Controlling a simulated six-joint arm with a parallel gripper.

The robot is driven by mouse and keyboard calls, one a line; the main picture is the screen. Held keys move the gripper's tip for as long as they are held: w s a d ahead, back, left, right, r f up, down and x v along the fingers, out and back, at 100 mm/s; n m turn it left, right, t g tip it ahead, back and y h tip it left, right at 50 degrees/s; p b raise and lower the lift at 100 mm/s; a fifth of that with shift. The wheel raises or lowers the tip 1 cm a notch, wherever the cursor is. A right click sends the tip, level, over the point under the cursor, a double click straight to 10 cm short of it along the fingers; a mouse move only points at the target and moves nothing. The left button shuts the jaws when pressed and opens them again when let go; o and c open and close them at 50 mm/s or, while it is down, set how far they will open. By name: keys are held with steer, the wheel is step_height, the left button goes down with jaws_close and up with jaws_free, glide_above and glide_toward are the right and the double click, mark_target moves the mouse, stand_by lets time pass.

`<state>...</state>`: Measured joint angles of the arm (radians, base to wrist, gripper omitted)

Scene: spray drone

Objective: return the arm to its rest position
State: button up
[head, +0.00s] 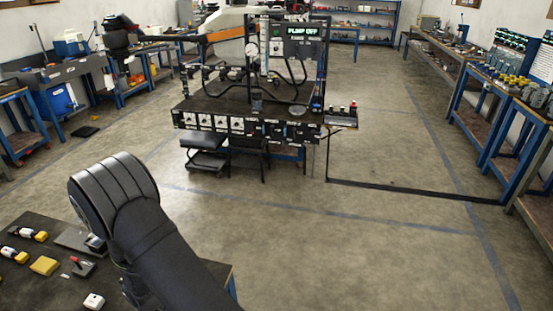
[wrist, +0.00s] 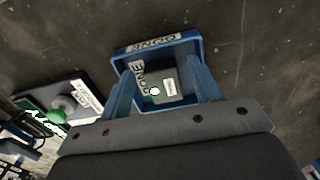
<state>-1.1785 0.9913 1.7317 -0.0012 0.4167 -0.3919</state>
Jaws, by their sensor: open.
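My gripper (wrist: 162,82) shows in the wrist view with its two blue fingers spread apart. Nothing is held between them. Beyond the fingertips is a blue tray (wrist: 198,47) with a "GOOD" label on its rim. A small grey piece with a white label and a light round spot lies inside the tray. The fingers overlap the tray in the picture; I cannot tell whether they touch it. In the head view my dark arm rises from the bottom and bends at the lower left; the gripper cannot be made out there.
A dark worktable (head: 30,285) at the lower left carries yellow parts (head: 44,265) and a small white piece (head: 94,301). A device with a green knob (wrist: 62,103) lies left of the tray. A black test bench (head: 250,120) stands ahead. The floor between is clear.

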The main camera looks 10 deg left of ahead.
steer(key=shift+r, duration=0.1)
step_height(320, 180, up, 12)
step_height(320, 180, down, 12)
step_height(320, 180, up, 4)
steer(key=shift+r, duration=0.1)
steer(key=w+d+r, duration=0.7)
steer(key=d, duration=0.3)
steer(key=w+a, duration=1.8)
steer(key=shift+r, duration=0.25)
stand_by(0.4)
